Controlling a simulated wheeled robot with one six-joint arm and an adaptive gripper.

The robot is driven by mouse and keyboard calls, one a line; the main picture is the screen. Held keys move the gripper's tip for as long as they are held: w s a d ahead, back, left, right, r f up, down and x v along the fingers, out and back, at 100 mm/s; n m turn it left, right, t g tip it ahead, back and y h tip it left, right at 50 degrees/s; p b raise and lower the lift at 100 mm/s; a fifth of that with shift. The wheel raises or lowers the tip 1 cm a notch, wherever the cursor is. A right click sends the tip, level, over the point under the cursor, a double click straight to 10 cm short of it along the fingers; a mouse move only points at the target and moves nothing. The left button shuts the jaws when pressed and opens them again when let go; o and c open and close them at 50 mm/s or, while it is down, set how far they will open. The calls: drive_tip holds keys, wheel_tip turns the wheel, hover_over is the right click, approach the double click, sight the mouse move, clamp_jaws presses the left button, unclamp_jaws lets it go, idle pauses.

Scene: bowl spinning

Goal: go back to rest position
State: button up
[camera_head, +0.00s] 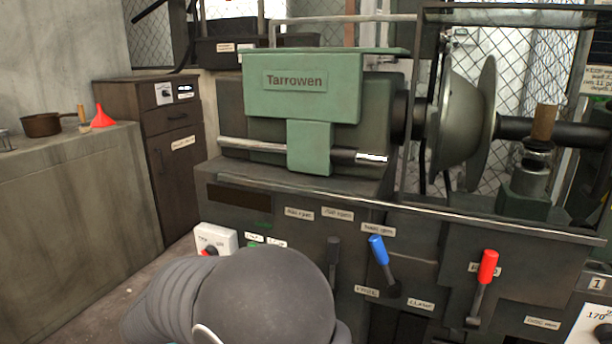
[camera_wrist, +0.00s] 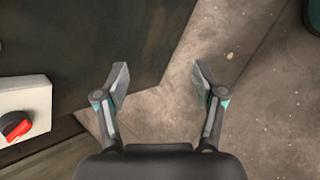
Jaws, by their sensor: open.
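My gripper (camera_wrist: 160,82) is open and empty in the wrist view, its two fingers apart above a grey concrete floor (camera_wrist: 255,110). A dark panel lies beyond the left finger. In the head view my dark grey arm rises at the bottom middle, in front of the green lathe (camera_head: 300,90) marked Tarrowen. My gripper does not show in the head view.
The lathe front carries a blue lever (camera_head: 379,250), a red lever (camera_head: 487,268) and a white box with a red knob (camera_head: 215,241), also in the wrist view (camera_wrist: 18,122). A counter (camera_head: 70,180) at left holds a pan (camera_head: 42,124) and a red funnel (camera_head: 102,118).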

drive_tip(key=s+d+r+m+y, duration=0.2)
drive_tip(key=s+d+r+m, duration=0.3)
drive_tip(key=d, duration=0.6)
drive_tip(key=s+d+r+m+y, duration=0.2)
drive_tip(key=s+d+r+m, duration=0.3)
drive_tip(key=s+d, duration=0.3)
drive_tip(key=s+d+r+m+y, duration=0.2)
drive_tip(key=s+d+r+m, duration=0.4)
drive_tip(key=d, duration=0.8)
drive_tip(key=shift+s+m, duration=0.35)
drive_tip(key=shift+m, duration=0.45)
